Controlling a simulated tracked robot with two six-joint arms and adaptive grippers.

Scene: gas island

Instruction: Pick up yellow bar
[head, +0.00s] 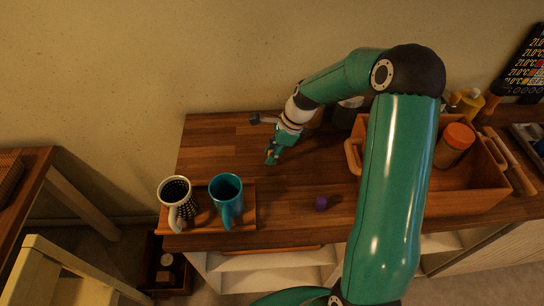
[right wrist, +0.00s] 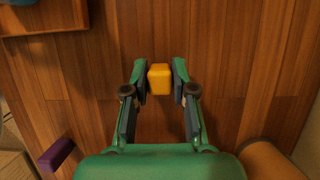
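The yellow bar (right wrist: 159,78) lies on the wooden counter between the two fingers of my right gripper in the right wrist view (right wrist: 160,72). The fingers stand on either side of the bar, with what look like thin gaps between pads and bar. In the head view my right gripper (head: 271,156) points down over the middle of the counter; the yellow bar cannot be made out there. My left gripper is not in view.
A tray (head: 248,216) with a patterned mug (head: 177,200) and a teal mug (head: 226,197) is at left. A purple block (head: 321,203) lies near the front edge. A wooden box (head: 470,199) with an orange-lidded jar (head: 455,144) stands at right.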

